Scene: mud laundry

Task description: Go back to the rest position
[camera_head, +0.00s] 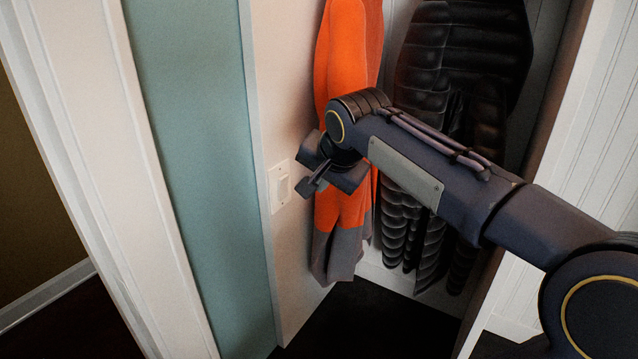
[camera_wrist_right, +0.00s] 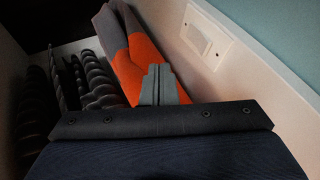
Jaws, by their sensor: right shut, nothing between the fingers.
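My right gripper (camera_head: 314,180) is beside a white light switch (camera_head: 279,187) on the cream wall panel, with its fingers pointing toward the panel side. In the right wrist view its grey fingers (camera_wrist_right: 158,84) are closed together with nothing between them. That view also shows the light switch plate (camera_wrist_right: 207,38) on the wall above and right of the fingers, apart from them. My left gripper is not in either view.
An orange and grey garment (camera_head: 345,60) hangs just behind my right gripper. Black quilted garments (camera_head: 465,60) hang behind my right forearm. A teal wall strip (camera_head: 200,150) and white trim are at left. Dark floor (camera_head: 370,320) is open below.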

